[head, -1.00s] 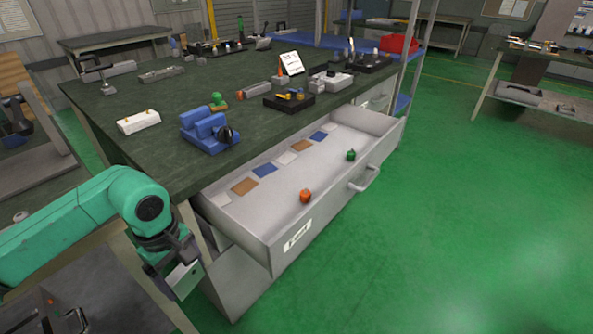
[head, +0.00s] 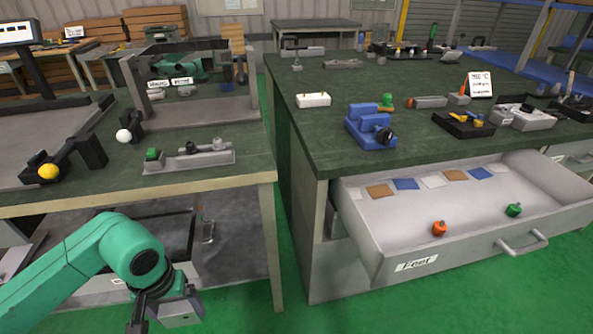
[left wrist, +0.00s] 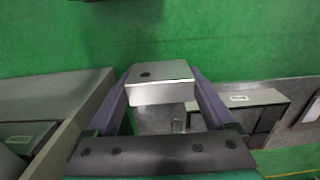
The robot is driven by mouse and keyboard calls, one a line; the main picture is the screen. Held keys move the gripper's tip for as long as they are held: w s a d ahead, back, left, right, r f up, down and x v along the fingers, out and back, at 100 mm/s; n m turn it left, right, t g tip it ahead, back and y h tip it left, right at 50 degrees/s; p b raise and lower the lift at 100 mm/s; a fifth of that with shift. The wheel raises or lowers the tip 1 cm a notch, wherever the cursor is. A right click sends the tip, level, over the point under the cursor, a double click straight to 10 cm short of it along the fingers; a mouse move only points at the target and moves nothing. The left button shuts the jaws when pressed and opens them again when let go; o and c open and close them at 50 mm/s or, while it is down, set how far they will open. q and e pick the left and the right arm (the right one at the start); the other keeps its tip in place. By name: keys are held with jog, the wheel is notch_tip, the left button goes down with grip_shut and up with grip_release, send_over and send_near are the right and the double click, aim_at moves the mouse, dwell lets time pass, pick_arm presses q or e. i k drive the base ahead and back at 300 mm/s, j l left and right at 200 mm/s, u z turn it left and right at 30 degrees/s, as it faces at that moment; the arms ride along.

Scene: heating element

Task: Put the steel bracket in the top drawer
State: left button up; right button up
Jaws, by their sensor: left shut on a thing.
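The steel bracket (head: 184,314) is a grey metal piece at the bottom left of the head view. My left gripper (head: 168,308) is shut on it. The left wrist view shows the bracket (left wrist: 160,84), with a dark hole in its top face, between the two fingers. The open drawer (head: 465,207) sticks out under the green table at the right, apart from the gripper. It holds an orange piece (head: 439,228), a green piece (head: 513,210) and a row of coloured squares at the back. My right gripper is not in view.
The table (head: 330,142) above the drawer carries a blue vise (head: 368,128) near its corner. A second bench (head: 215,178) on the left, with fixtures and a yellow knob (head: 48,171), stands close behind my left arm. Green floor (head: 300,318) lies between gripper and drawer.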

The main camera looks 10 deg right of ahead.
aim_at(455, 212)
jog(key=k+l+u, duration=0.15)
jog(key=u, duration=0.35)
jog(key=k+l+u, duration=0.2)
jog(key=u, duration=0.25)
jog(key=k+l+u, duration=0.1)
jog(key=u, duration=0.4)
jog(key=k+z, duration=0.35)
jog(key=k+l+z, duration=0.15)
jog(key=z, duration=0.2)
jog(key=k+l+z, duration=0.15)
jog(key=z, duration=0.25)
jog(key=k, duration=0.1)
